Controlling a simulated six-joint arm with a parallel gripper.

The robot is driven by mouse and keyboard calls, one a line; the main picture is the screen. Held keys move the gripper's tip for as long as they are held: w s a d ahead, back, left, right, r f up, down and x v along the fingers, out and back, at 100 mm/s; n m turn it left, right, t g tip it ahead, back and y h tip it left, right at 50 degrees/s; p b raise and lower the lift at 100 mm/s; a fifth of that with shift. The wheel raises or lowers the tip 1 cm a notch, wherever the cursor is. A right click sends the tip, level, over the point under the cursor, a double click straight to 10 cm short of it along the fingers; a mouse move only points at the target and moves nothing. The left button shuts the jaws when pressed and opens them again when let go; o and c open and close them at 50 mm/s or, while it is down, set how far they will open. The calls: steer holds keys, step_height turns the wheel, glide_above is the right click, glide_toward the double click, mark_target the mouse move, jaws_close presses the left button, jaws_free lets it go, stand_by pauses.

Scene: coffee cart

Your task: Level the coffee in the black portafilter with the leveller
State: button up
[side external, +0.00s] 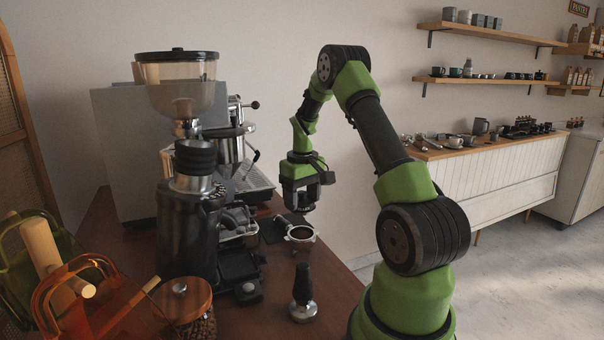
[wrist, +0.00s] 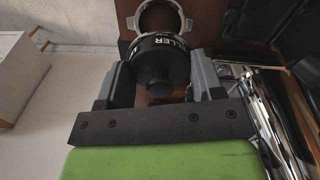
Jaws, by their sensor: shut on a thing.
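My gripper (side external: 303,194) is above the counter, pointing down, shut on the leveller (wrist: 160,62). The leveller is a black round tool with white lettering on its band, held between the two fingers in the wrist view. In the side view its lower edge (side external: 306,208) shows just under the fingers. The portafilter (side external: 299,234) rests on the counter below my gripper, with a pale metal rim and a dark inside. In the wrist view its ring (wrist: 187,24) shows just beyond the leveller, partly covered by it. The leveller is apart from the portafilter in the side view.
A tamper (side external: 303,296) with a black handle stands nearer the front. The grinder (side external: 188,225) and espresso machine (side external: 125,150) stand to the left. A wooden-lidded jar (side external: 184,300) of beans is at the front.

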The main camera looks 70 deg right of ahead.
glide_above(302, 237)
steer(key=shift+f, duration=2.5)
steer(key=shift+f, duration=0.95)
stand_by(1.2)
steer(key=shift+f+n, duration=0.1)
steer(key=shift+n, duration=0.2)
stand_by(0.4)
